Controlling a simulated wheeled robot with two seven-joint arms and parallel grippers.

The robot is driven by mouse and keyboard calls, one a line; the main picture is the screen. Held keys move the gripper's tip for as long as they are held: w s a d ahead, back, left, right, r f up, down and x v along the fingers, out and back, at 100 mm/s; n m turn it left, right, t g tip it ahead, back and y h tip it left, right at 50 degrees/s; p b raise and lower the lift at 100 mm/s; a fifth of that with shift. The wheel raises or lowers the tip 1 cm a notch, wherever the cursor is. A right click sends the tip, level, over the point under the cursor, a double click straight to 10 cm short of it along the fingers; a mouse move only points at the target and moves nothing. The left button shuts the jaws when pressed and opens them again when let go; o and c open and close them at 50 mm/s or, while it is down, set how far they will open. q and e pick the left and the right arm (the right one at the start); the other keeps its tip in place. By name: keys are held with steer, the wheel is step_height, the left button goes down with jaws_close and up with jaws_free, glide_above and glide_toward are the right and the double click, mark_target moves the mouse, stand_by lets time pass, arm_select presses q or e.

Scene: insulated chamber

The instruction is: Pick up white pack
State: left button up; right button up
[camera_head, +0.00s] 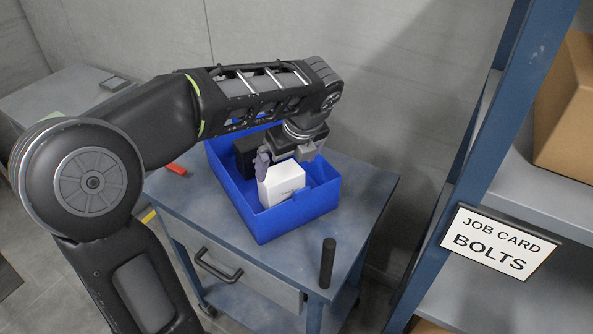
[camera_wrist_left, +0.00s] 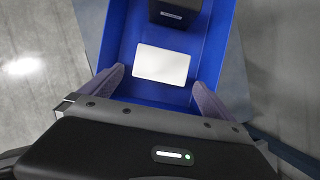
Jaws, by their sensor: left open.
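The white pack (camera_head: 284,184) is a small white box standing in the blue bin (camera_head: 268,224) on the cart. In the left wrist view the white pack (camera_wrist_left: 162,65) lies between and a little beyond the fingertips, inside the blue bin (camera_wrist_left: 120,55). My left gripper (camera_head: 283,165) reaches down into the bin over the pack. In the left wrist view its two fingers are wide apart, one on each side, and the left gripper (camera_wrist_left: 158,80) holds nothing. Whether a finger touches the pack cannot be told. My right gripper is not in view.
A black box (camera_head: 245,150) stands in the bin behind the pack, also seen in the left wrist view (camera_wrist_left: 174,12). A black cylinder (camera_head: 327,262) stands at the cart's (camera_head: 358,190) front corner. A red object (camera_head: 177,169) lies left of the bin. A blue shelf (camera_head: 475,160) rises at right.

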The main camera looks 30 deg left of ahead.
mark_target(282, 175)
arm_select(q)
steer(key=shift+s+r, duration=0.1)
steer(key=shift+s, duration=0.05)
steer(key=shift+x, duration=3.5)
steer(key=x, duration=0.5)
steer(key=shift+c, duration=0.2)
steer(key=c, duration=1.2)
steer(key=shift+w+r, duration=0.1)
steer(key=shift+w, duration=0.15)
